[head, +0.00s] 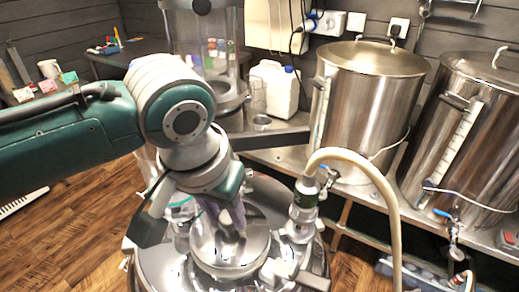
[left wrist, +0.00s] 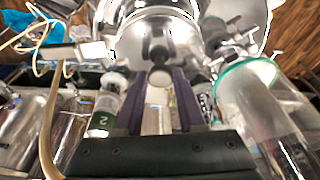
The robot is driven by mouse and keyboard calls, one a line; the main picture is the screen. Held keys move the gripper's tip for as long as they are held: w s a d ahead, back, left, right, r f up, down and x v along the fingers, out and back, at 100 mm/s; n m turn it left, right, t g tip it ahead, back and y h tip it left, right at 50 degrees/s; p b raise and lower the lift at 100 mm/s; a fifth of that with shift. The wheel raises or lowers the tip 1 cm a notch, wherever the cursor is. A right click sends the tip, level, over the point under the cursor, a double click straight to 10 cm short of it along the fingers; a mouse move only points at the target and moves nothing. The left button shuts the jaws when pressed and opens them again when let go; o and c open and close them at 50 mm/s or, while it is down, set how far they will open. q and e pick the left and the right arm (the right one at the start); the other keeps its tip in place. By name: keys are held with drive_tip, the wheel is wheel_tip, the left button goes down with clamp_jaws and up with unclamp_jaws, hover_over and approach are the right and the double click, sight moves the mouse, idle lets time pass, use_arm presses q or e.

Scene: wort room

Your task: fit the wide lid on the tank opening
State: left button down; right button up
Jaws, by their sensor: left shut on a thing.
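My left gripper (head: 232,226) points down over the shiny steel tank (head: 155,268) in the low middle of the head view. Its purple fingers (left wrist: 160,84) are shut on the dark knob of the wide lid (left wrist: 148,24), a round polished metal disc. The lid also shows in the head view (head: 232,268), under the fingers and over the tank top. The tank opening is hidden beneath the lid and gripper. I cannot tell whether the lid rests on the opening or hangs just above it. My right gripper is not in view.
A fitting with a beige hose (head: 352,158) rises right of the lid. A clear cylinder with a green rim (left wrist: 248,75) stands close by the gripper. Two large steel pots (head: 365,95) (head: 475,130) and a white canister (head: 275,88) stand on the bench behind.

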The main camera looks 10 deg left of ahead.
sight(218, 250)
use_arm(q)
drive_tip(key=shift+r, duration=0.1)
idle(0.5)
drive_tip(key=shift+p, duration=0.45)
idle(0.4)
drive_tip(key=shift+p, duration=0.3)
drive_tip(key=shift+f+b, duration=0.45)
drive_tip(key=shift+f, duration=0.2)
drive_tip(key=c, duration=0.8)
unclamp_jaws()
drive_tip(key=p+v, duration=1.1)
drive_tip(key=p, duration=0.3)
